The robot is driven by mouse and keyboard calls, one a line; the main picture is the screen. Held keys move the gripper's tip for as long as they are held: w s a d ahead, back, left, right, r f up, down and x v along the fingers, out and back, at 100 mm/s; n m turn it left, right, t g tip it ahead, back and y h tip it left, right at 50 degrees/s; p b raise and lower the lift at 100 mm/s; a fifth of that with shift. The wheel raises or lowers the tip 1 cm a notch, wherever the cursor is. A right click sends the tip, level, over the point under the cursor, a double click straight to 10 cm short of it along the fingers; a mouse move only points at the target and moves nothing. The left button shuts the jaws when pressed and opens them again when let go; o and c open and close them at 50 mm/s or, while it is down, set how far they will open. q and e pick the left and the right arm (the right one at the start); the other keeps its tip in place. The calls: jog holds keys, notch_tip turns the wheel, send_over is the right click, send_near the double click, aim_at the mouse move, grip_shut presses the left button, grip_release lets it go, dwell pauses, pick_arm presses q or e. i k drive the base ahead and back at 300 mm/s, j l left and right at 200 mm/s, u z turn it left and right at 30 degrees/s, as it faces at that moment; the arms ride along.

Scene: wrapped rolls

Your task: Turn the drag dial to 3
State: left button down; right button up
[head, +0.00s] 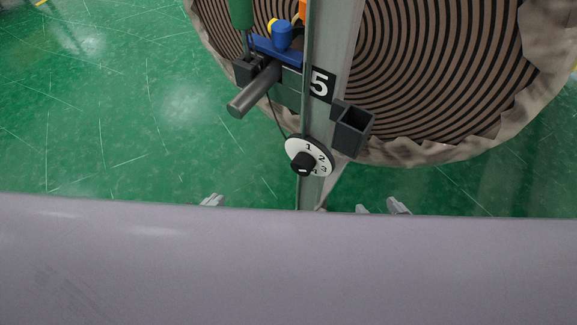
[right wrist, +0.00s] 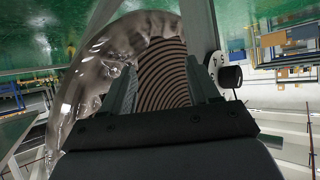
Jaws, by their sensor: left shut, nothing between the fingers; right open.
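My left gripper (head: 212,200) is shut and empty, below and left of the dial, mostly hidden by my body. My right gripper (head: 380,208) is open and empty, below and right of the dial. In the right wrist view, the dial's knob (right wrist: 231,77) is just right of the open fingers (right wrist: 163,75), apart from them.
A large wrapped roll (head: 440,70) stands behind the post (head: 340,50). A dark square bracket (head: 353,130) juts out right of the dial. A grey rod (head: 254,92) and a green handle (head: 241,14) are at upper left. The green floor at left is clear.

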aim_at(303, 163)
jog(key=j+z, duration=0.2)
jog(key=j, duration=0.5)
jog(key=k+j+z, duration=0.15)
jog(key=j, duration=0.55)
jog(key=j+z, duration=0.2)
jog(key=j, duration=0.5)
